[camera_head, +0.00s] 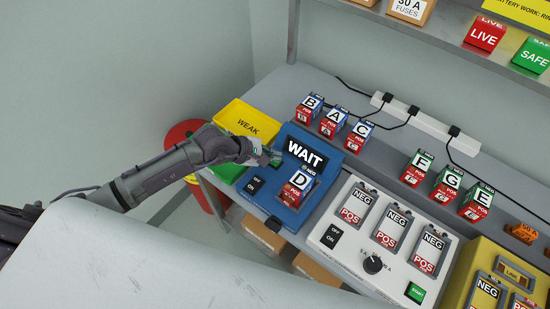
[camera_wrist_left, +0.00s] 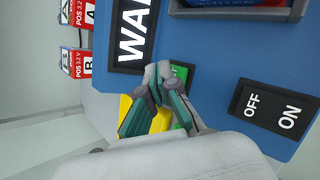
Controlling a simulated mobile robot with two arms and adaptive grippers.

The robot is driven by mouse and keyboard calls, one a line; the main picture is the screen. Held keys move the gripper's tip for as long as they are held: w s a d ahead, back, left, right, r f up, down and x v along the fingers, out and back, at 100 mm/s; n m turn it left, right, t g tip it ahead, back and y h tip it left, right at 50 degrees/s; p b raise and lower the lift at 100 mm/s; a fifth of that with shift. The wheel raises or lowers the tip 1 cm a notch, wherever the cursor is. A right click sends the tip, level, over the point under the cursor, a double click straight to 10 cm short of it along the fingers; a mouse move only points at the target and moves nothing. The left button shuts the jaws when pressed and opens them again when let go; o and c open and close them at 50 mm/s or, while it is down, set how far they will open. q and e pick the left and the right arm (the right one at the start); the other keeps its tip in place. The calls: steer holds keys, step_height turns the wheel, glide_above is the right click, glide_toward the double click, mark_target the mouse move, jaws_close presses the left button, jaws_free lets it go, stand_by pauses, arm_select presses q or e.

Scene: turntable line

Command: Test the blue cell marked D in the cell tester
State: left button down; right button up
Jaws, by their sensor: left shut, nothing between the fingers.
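The blue cell tester (camera_head: 325,170) stands at the left end of the bench. Its dark display (camera_head: 304,153) reads WAIT. The cell marked D (camera_head: 297,188) sits in the tester's slot, with its red POS part towards the front. In the left wrist view only an edge of the slot (camera_wrist_left: 240,12) shows. My left gripper (camera_head: 274,157) is shut and empty at the tester's left side. In the left wrist view its closed tips (camera_wrist_left: 160,74) are at the green button (camera_wrist_left: 180,74), partly covering it. I cannot tell whether they press it. An OFF/ON switch (camera_wrist_left: 270,108) is beside it.
Cells B (camera_head: 310,106), A (camera_head: 333,121) and C (camera_head: 359,136) stand behind the tester. Cells F, G and E (camera_head: 475,200) stand further right. A yellow WEAK bin (camera_head: 240,122) and a green bin (camera_head: 228,172) are at left. A white three-slot unit (camera_head: 335,215) is right of the tester.

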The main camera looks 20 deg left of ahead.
arm_select(q)
steer(key=shift+r, duration=0.35)
steer(key=shift+r+p, duration=1.8)
steer(key=shift+r, duration=0.8)
